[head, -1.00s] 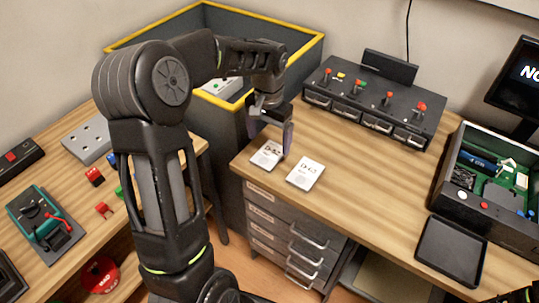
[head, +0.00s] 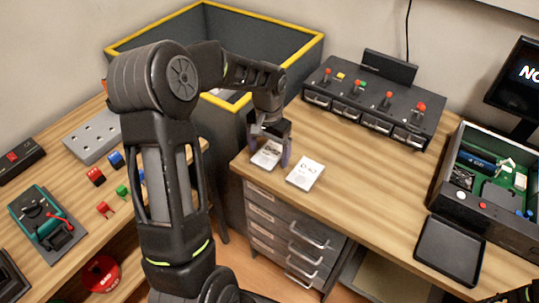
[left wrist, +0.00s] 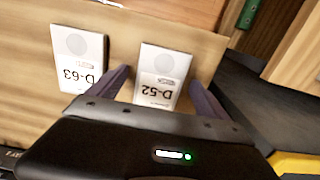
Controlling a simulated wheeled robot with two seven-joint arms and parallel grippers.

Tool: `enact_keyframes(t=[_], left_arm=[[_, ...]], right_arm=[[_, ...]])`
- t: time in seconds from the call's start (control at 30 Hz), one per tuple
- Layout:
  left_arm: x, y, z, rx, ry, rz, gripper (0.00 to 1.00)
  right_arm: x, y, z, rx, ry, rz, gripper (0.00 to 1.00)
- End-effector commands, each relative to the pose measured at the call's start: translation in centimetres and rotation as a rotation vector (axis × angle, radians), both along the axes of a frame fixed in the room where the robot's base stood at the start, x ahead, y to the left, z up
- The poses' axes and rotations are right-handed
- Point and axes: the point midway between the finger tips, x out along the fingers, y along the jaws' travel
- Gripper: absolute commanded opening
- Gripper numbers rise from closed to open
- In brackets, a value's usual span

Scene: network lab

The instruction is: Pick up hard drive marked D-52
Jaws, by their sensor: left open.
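The hard drive marked D-52 (head: 265,158) is a white, flat block lying on the wooden desk near its left front corner. It also shows in the left wrist view (left wrist: 163,70), label upside down. My left gripper (head: 269,151) is open above it, pointing down. In the left wrist view its two fingers (left wrist: 160,84) are on either side of the drive, with nothing gripped. A second white drive, marked D-63 (head: 305,173), lies just to the right; in the left wrist view it is left of the fingers (left wrist: 78,60). My right gripper is not in view.
A black box with levers (head: 372,108) stands at the back of the desk. An empty black tray (head: 451,250) and an open computer case (head: 495,180) are at the right. A dark bin with yellow rim (head: 285,45) stands behind my left arm. The desk middle is clear.

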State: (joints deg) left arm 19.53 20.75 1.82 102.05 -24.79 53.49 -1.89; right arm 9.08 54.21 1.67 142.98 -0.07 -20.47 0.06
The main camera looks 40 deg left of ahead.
Motion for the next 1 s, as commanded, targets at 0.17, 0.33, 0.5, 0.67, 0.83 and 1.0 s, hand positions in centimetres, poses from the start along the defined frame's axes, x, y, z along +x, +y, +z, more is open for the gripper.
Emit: enact_keyframes(t=[0.17,0.33,0.5,0.67,0.83,1.0], left_arm=[[0.01,0.00,0.03,0.000,0.000,0.000,0.89],[0.01,0.00,0.03,0.000,0.000,0.000,0.83],[0.01,0.00,0.03,0.000,0.000,0.000,0.69],[0.01,0.00,0.03,0.000,0.000,0.000,0.56],[0.01,0.00,0.03,0.000,0.000,0.000,0.42],[0.01,0.00,0.03,0.000,0.000,0.000,0.28]], right_arm=[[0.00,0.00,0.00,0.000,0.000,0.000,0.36],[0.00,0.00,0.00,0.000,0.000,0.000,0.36],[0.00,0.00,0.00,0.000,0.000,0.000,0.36],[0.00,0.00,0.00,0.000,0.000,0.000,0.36],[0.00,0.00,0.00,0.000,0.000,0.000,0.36],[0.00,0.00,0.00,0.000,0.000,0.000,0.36]])
